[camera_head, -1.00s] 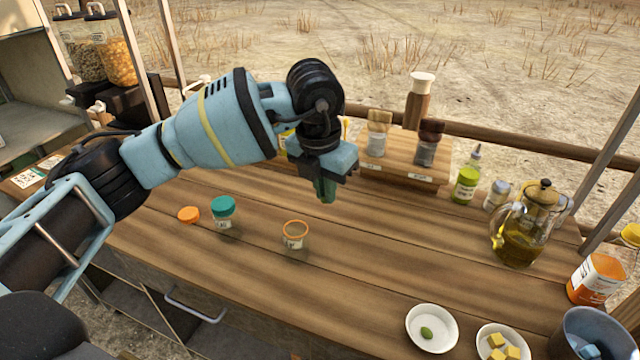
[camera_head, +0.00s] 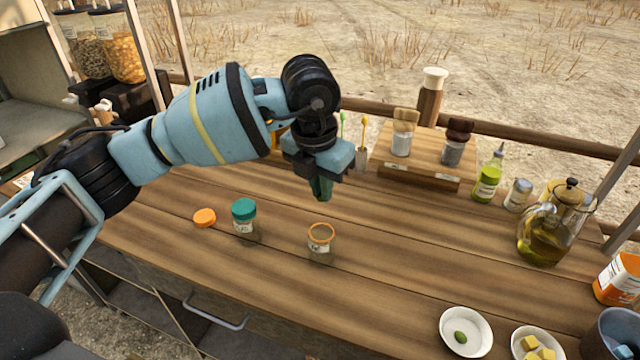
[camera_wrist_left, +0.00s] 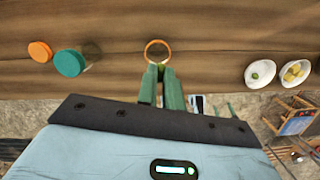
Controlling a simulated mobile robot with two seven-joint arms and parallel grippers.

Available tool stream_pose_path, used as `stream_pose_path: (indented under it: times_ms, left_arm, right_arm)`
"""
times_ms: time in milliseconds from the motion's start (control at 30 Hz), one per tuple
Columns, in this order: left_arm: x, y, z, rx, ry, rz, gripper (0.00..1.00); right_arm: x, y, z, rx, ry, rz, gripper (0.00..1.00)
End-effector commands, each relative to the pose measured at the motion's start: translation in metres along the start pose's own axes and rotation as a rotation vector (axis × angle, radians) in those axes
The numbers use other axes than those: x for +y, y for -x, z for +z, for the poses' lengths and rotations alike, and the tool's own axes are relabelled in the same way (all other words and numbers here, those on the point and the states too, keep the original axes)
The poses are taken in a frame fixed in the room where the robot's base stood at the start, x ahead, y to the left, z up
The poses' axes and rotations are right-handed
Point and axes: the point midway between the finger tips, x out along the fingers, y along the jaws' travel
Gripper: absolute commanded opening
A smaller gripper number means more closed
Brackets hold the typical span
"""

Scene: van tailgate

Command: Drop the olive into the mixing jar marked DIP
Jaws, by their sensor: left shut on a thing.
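An open jar with an orange rim (camera_head: 321,246) stands upright on the counter; its label is too small to read. It also shows in the left wrist view (camera_wrist_left: 157,43), just beyond my fingertips. My left gripper (camera_head: 321,190) points down above the counter, behind and above the jar in the head view. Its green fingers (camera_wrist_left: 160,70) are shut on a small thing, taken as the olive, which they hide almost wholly. Another green olive (camera_head: 460,337) lies in a white bowl (camera_head: 484,326) at the lower right. My right gripper is not in view.
A teal-lidded jar (camera_head: 243,212) and a loose orange lid (camera_head: 204,217) are left of the open jar. A bowl of yellow cubes (camera_head: 517,346), an oil pitcher (camera_head: 545,240) and bottles stand right. A wooden rack (camera_head: 420,172) is behind. The middle counter is clear.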

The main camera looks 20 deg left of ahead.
Motion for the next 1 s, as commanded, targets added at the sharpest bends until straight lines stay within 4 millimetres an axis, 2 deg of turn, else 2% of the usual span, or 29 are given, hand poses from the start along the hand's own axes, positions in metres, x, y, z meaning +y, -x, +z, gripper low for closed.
stream_pose_path:
  times_ms: [600,1000]
  left_arm:
    - [0.001,-0.043,-0.007,0.004,0.001,0.000,0.00]
    - [0.001,-0.048,-0.007,-0.001,0.001,0.001,0.00]
  right_arm:
    - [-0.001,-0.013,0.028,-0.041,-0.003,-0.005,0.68]
    - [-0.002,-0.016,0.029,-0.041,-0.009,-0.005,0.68]
